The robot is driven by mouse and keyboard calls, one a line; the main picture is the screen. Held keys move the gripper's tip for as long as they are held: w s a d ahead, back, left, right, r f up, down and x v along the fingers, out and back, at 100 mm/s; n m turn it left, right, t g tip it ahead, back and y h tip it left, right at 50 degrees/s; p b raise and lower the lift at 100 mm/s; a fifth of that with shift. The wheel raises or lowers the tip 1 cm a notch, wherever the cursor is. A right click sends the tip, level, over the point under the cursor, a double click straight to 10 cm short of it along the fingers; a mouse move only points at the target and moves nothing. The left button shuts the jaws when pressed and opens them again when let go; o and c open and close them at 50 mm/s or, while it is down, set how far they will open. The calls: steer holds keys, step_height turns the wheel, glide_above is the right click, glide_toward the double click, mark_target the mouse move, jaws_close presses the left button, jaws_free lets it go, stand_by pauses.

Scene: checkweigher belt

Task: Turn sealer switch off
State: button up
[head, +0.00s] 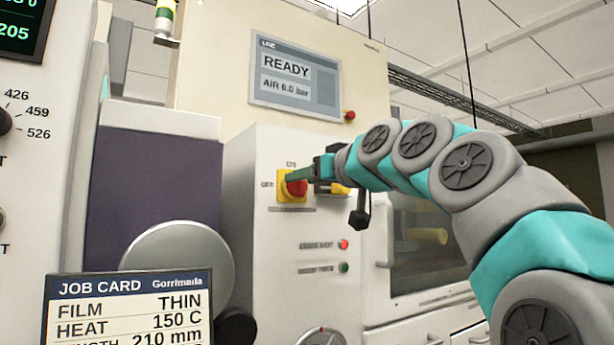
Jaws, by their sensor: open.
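A red rotary switch (297,188) on a yellow plate (283,193) is on the cream machine panel, in the middle of the head view. Small blurred labels sit above it and to its left. My gripper (296,176) is at the switch, coming in from the right, with its jaws open. Its teal finger overlaps the upper part of the red knob and hides the knob's exact angle. I cannot tell whether the finger touches the knob. A second yellow part (341,189) shows just to the right, partly hidden by my gripper.
A screen (295,78) above reads READY and AIR 6.0 bar. Red (343,244) and green (344,267) indicators are below the switch. A job card (128,300) and a grey disc (175,262) are at lower left. A windowed cabinet (418,245) is behind my arm.

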jaws_close()
stand_by(0.3)
stand_by(0.3)
